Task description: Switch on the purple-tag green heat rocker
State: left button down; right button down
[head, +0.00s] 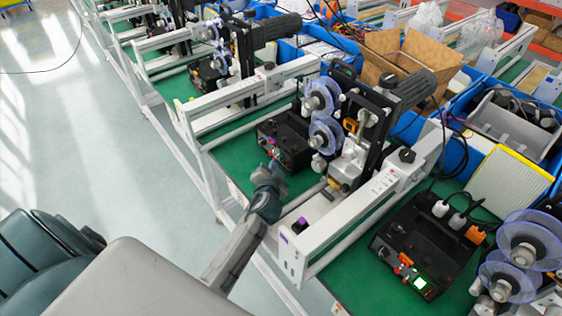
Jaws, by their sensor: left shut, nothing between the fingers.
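A purple tag (300,225) is on the near end of a white machine frame (290,250). A black control box (285,138) sits on the green bench top beyond this tag, with small red and light spots on its front. The green rocker is too small to pick out there. My left gripper (273,165) is shut and empty, with its tip close to the front of this box; I cannot tell whether they touch. A second black control box (425,240) at lower right has a bright green lit patch (420,283). My right gripper is not in view.
Clear blue spools (325,133) and a black motor (410,92) stand beyond the nearer box. A white rail (375,195) runs between the two boxes. A cardboard box (400,65) and blue bins stand behind. The floor (80,130) at left is clear.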

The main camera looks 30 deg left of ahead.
pick_arm(q)
jog(key=shift+w, duration=0.1)
jog(key=shift+w+d, duration=0.2)
jog(key=shift+w, duration=0.15)
jog(key=shift+w+d+f+b, duration=0.1)
jog(key=shift+w+b, duration=0.15)
jog(key=shift+b, duration=0.15)
dwell(0.7)
jog(key=shift+s+a, duration=0.3)
jog(key=shift+s, duration=0.45)
jog(key=shift+s+a+r+p, duration=0.2)
jog(key=shift+s+a+p, duration=0.1)
jog(key=shift+s, duration=0.45)
jog(key=shift+s+a+r+p, duration=0.2)
jog(key=shift+s+a, duration=0.15)
jog(key=shift+s, duration=0.4)
jog(key=shift+s+a+r+p, duration=0.15)
jog(key=shift+s+a+p, duration=0.15)
jog(key=shift+s, duration=0.45)
